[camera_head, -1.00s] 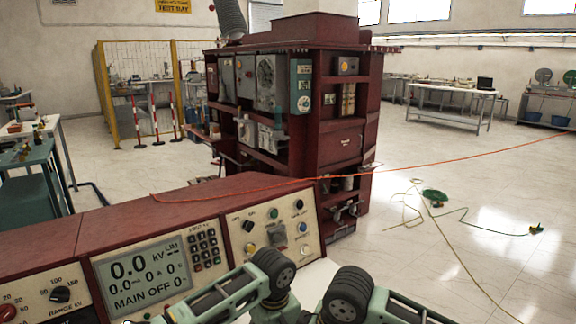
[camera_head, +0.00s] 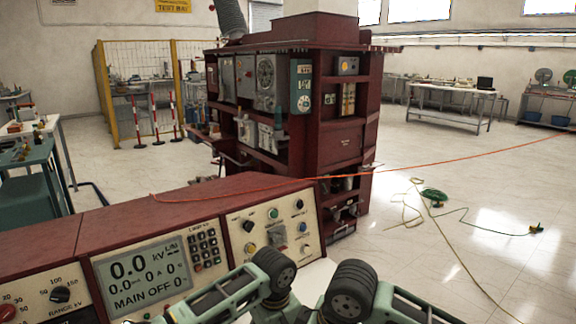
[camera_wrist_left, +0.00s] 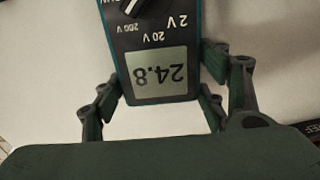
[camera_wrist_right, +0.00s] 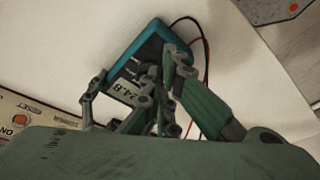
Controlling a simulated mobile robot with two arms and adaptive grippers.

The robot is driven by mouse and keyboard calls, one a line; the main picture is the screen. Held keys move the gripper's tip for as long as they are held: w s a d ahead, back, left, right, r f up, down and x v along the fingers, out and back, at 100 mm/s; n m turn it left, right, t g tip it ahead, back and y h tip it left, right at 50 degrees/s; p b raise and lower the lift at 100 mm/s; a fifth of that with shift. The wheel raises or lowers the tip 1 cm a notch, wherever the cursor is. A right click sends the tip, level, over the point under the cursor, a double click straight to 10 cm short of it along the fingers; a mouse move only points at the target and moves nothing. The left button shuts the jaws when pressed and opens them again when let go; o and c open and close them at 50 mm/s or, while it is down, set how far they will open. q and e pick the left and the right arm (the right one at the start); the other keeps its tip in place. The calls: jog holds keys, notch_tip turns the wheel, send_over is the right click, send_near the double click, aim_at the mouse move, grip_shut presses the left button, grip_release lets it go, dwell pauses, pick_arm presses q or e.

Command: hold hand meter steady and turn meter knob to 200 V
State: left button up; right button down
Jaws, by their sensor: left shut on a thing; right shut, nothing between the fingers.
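The hand meter (camera_wrist_left: 160,60) is a dark, blue-edged box, seen upside down in the left wrist view. Its display (camera_wrist_left: 160,76) reads 24.8, and 2 V, 20 V and 200 V labels lie beside the knob (camera_wrist_left: 135,6). The knob is cut by the top edge; its pale mark appears to face the 200 V side. My left gripper (camera_wrist_left: 158,95) is shut on the meter's sides. In the right wrist view the meter (camera_wrist_right: 126,72) is tilted, and my right gripper (camera_wrist_right: 165,65) is shut and empty over its face, hiding the knob. Whether it touches the knob is unclear.
A control console (camera_head: 180,225) with a screen, buttons and knobs stands close ahead on the left. Red and black leads (camera_wrist_right: 205,50) run from the meter. A pale surface (camera_wrist_right: 60,50) lies under it. A dark red cabinet (camera_head: 340,140) stands beyond, with open floor to the right.

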jog(key=shift+r, duration=1.8)
pick_arm(q)
jog(key=o, duration=1.6)
